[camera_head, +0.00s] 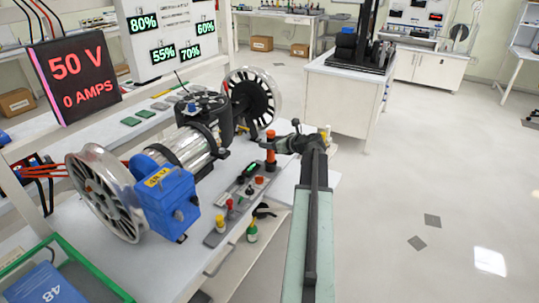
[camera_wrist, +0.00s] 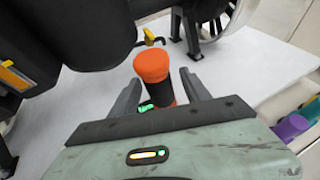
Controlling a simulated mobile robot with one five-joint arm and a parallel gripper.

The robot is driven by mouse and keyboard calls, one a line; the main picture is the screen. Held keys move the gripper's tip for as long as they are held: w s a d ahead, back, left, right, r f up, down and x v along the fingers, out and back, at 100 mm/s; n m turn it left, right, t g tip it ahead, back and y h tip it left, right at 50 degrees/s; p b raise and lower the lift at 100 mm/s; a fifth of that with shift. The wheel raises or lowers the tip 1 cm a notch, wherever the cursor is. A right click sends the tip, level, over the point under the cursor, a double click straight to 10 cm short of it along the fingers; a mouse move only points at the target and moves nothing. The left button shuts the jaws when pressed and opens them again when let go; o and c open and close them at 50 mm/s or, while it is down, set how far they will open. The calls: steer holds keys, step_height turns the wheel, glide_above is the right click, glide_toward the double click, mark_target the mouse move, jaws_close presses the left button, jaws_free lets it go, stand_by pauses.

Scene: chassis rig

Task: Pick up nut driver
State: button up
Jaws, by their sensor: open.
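An upright tool with an orange top and black lower grip, which looks like the nut driver (camera_head: 270,148), stands at the bench's right side in the head view. It also shows in the wrist view (camera_wrist: 152,68). My gripper (camera_wrist: 161,84) is open, with one finger on each side of the tool's handle. I cannot tell whether either finger touches it. In the head view, my gripper (camera_head: 282,146) is beside the tool, and its fingers are partly hidden. The tool's lower end is hidden behind my gripper in the wrist view.
A grey tool rack (camera_head: 236,205) holds several coloured handles along the bench's front edge. A chassis with metal wheels (camera_head: 103,195) and a blue motor box (camera_head: 168,197) stands left of the tool. A dark rounded part (camera_wrist: 95,30) is close at the left in the wrist view. Open floor lies right.

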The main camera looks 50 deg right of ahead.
steer(key=shift+x, duration=1.25)
steer(key=shift+s, duration=0.15)
jaws_close()
